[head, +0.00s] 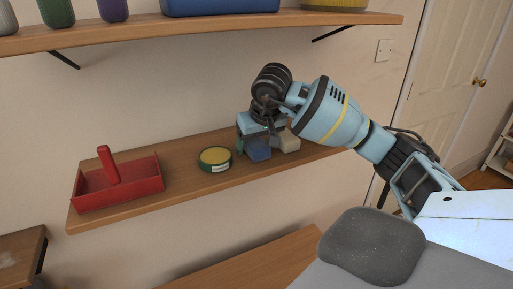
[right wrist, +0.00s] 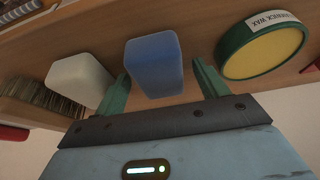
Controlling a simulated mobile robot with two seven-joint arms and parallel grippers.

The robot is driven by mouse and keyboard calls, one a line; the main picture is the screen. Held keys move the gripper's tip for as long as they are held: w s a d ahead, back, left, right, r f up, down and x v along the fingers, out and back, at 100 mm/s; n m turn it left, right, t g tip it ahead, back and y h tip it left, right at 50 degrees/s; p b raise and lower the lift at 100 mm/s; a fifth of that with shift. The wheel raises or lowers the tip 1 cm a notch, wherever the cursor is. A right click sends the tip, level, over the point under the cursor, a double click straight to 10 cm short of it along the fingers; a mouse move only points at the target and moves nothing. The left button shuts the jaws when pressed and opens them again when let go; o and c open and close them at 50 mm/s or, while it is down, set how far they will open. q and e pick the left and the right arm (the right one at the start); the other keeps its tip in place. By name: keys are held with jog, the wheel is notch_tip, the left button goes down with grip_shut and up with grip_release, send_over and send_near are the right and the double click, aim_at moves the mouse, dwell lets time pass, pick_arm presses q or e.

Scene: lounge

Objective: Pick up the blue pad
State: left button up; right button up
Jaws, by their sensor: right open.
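The blue pad (head: 258,152) stands on the lower wooden shelf, between a round green tin and a pale block. It also shows at the centre of the right wrist view (right wrist: 154,65). My right gripper (right wrist: 163,86) is open, with one green finger on each side of the pad's near end. I see a gap on the right side; on the left, the finger is close to the pad and contact is unclear. In the head view the gripper (head: 256,134) hangs over the pad and partly hides it. My left gripper is not in view.
The green wax tin (head: 215,158) and pale block (head: 289,143) flank the pad closely. A red caddy (head: 118,186) is at the shelf's left. A bristly item (right wrist: 38,100) lies beyond the block. An upper shelf (head: 200,31) runs above.

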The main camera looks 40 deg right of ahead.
aim_at(254, 141)
jog(key=c, duration=1)
jog(key=shift+c, duration=0.2)
jog(key=shift+r, duration=0.15)
jog(key=shift+r, duration=0.5)
jog(key=shift+b+v, duration=0.3)
jog(key=shift+v, duration=0.85)
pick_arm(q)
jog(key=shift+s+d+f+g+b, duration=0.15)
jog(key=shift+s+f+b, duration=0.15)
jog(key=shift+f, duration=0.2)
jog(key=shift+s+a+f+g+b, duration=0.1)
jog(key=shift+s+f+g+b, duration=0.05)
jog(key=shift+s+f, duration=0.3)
pick_arm(e)
jog(key=s+a+r, duration=0.1)
jog(key=s+a, duration=0.7)
jog(key=s, duration=0.4)
jog(key=shift+s+r, duration=0.3)
jog(key=shift+s, duration=0.1)
